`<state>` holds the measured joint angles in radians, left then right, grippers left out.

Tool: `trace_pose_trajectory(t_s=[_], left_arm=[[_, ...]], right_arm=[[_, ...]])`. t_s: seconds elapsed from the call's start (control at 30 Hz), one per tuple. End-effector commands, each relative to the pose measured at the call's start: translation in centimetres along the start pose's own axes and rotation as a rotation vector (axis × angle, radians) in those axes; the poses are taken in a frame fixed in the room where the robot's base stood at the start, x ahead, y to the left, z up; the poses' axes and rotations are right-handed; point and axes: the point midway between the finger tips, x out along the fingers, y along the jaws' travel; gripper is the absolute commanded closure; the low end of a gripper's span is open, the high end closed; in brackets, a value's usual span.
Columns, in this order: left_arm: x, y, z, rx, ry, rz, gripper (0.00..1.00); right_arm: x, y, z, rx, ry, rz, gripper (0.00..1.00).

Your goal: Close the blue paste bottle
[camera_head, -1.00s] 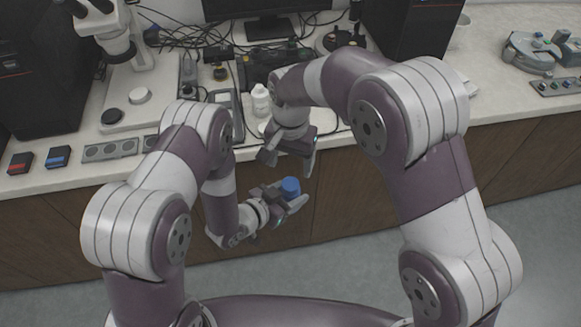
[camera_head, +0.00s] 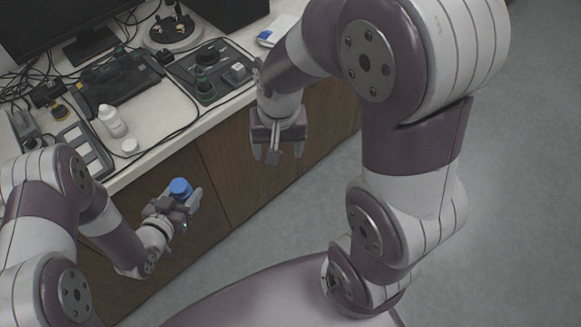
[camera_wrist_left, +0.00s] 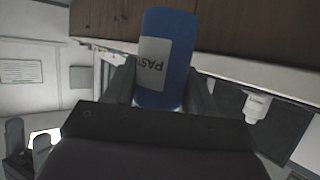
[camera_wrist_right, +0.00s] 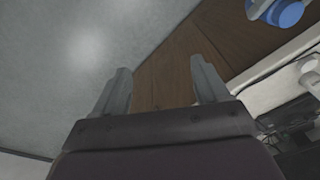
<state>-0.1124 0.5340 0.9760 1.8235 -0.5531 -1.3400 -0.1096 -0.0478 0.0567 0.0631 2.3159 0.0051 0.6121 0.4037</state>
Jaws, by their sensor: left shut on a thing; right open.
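The blue paste bottle (camera_head: 180,188) is held in my left gripper (camera_head: 176,201), in front of the bench's wooden front. In the left wrist view the blue paste bottle (camera_wrist_left: 165,60) stands between both fingers, its white label partly readable as "PAST". Its blue top (camera_wrist_right: 287,13) shows at the upper right of the right wrist view; whether a cap is on it I cannot tell. My right gripper (camera_head: 276,153) is open and empty, to the right of the bottle and apart from it. Its two spread fingers (camera_wrist_right: 161,68) have nothing between them.
A white bottle (camera_head: 112,122) stands on the bench top, with a small white round piece (camera_head: 130,146) beside it near the front edge. A control box (camera_head: 210,70), a keyboard-like dark device (camera_head: 118,84) and cables lie behind. Open floor (camera_head: 500,230) is at the right.

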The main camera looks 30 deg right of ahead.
Motion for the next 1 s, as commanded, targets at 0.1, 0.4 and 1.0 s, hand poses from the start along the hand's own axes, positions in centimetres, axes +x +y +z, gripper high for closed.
trace_pose_trajectory(t_s=[0.1,0.4,1.0], left_arm=[[0.0,0.0,0.0,0.000,0.001,-0.001,1.00],[0.0,0.0,0.0,0.000,0.001,-0.001,1.00],[0.5,0.1,-5.0,0.019,0.011,0.028,1.00]], right_arm=[[1.4,2.4,3.8,-0.169,0.000,0.003,0.26],[2.2,2.6,4.3,-0.385,0.027,-0.002,0.26],[2.0,2.5,4.3,-0.382,0.025,-0.002,0.26]])
